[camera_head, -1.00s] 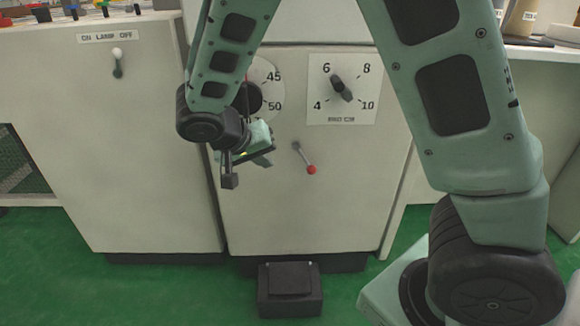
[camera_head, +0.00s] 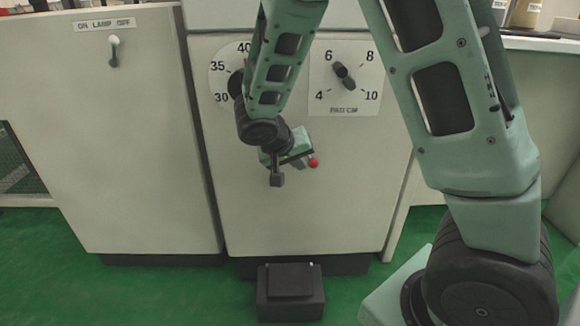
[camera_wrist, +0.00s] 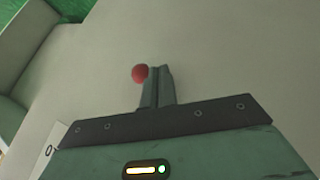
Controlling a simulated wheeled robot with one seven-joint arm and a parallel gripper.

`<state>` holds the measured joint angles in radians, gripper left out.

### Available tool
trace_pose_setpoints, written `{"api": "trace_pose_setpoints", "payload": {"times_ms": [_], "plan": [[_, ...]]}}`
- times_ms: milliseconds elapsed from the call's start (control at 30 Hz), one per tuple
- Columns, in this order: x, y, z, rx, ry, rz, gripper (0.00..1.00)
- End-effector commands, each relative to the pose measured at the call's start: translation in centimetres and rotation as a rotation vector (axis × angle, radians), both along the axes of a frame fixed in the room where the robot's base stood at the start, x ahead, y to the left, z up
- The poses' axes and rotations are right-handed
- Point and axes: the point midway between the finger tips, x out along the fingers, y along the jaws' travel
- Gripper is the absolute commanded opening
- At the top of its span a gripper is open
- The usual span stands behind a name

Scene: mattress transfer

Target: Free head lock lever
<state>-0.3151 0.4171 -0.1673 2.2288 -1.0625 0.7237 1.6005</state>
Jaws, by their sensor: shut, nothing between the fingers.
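A lever with a red ball knob (camera_head: 313,162) sits on the pale cabinet front, below the two dials. In the head view my gripper (camera_head: 277,180) is just left of the knob and hides the lever's shaft. In the wrist view the red knob (camera_wrist: 140,73) shows immediately left of my fingertips (camera_wrist: 160,70). My gripper is shut with nothing between its fingers. I cannot tell whether the fingers touch the knob or lever.
A dial marked 4 to 10 (camera_head: 346,92) is above the lever, and another numbered dial (camera_head: 222,65) is partly behind my arm. A white-tipped lamp switch (camera_head: 114,45) is at upper left. A black pedal box (camera_head: 291,293) stands on the green floor.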

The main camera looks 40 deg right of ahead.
Motion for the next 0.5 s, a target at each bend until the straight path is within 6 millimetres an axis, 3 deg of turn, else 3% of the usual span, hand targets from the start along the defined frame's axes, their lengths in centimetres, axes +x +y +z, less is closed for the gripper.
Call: {"api": "trace_pose_setpoints", "payload": {"times_ms": [500], "plan": [[-0.08, -0.08, -0.02, -0.025, 0.017, 0.001, 0.00]]}}
